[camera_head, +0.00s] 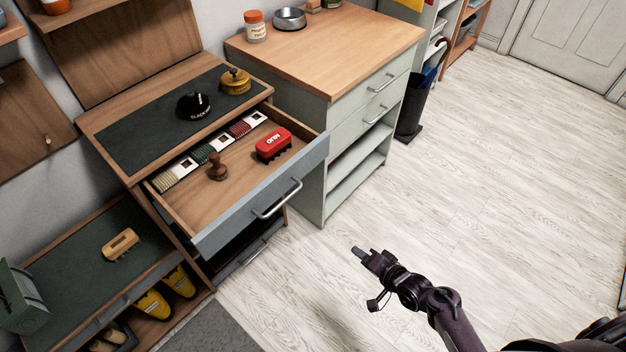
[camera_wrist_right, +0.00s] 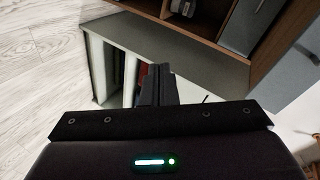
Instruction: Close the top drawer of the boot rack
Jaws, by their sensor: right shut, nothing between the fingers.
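The top drawer (camera_head: 262,208) of the wooden boot rack (camera_head: 88,118) is pulled out. It has a grey-blue front with a silver bar handle (camera_head: 277,200). Inside lie a red brush (camera_head: 272,144), a small brown wooden knob-handled tool (camera_head: 217,168) and a row of small striped items. My right gripper (camera_head: 362,253) is shut and empty, apart from the drawer, over the floor to the right of and nearer than its handle. In the right wrist view the shut fingers (camera_wrist_right: 160,85) point towards furniture. My left gripper is not in view.
A pale green cabinet (camera_head: 338,160) with a wooden top stands right beside the drawer. A black tin (camera_head: 193,105) and a yellow tin (camera_head: 235,81) sit on the rack top. A low bench (camera_head: 75,265) with boots is at lower left.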

